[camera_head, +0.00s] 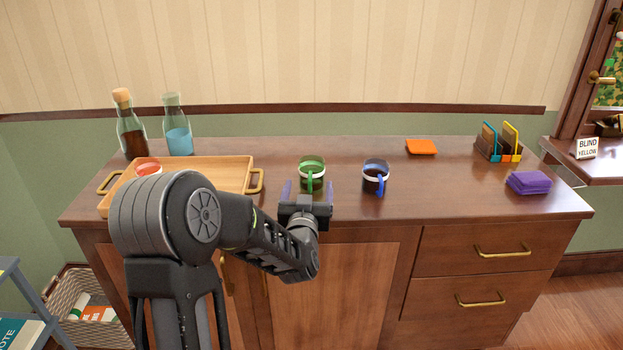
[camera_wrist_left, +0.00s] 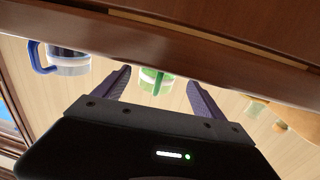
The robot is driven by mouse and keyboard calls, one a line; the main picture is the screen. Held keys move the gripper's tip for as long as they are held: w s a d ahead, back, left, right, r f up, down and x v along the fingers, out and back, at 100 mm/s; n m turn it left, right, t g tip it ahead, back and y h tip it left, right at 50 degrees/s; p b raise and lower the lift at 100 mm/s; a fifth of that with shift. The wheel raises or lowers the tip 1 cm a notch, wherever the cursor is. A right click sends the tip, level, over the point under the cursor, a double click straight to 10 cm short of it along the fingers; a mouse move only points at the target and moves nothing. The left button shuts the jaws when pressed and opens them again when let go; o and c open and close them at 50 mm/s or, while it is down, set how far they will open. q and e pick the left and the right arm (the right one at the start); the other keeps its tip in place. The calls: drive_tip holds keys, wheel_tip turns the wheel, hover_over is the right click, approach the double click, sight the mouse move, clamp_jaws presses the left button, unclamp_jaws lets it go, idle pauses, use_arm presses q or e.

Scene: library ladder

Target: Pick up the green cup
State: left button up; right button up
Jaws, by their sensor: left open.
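The green cup (camera_head: 312,170) stands upright on the wooden cabinet top, its green handle facing me. My left gripper (camera_head: 308,192) is open and empty at the cabinet's front edge, just in front of the cup. In the left wrist view, which looks upside down, the green cup (camera_wrist_left: 150,76) appears between the two spread purple fingers, farther off than the fingertips. The lower part of the cup's handle is close to the gripper in the head view; I cannot tell whether they touch. My right gripper is not in view.
A blue cup (camera_head: 375,174) stands just right of the green one. A wooden tray (camera_head: 215,172) holding a red cup (camera_head: 148,167) is to the left, partly behind my arm. Two bottles (camera_head: 178,130) stand behind it. The cabinet top (camera_head: 440,190) is mostly clear to the right.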

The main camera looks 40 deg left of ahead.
use_arm(q)
drive_tip(key=shift+r+x, duration=0.2)
drive_tip(key=shift+x, duration=2.4)
drive_tip(key=shift+d, duration=0.1)
drive_tip(key=c, duration=1.6)
drive_tip(key=shift+r, duration=0.15)
wheel_tip(320, 180, up, 10)
drive_tip(key=shift+f+p, duration=0.1)
drive_tip(key=shift+p, duration=0.75)
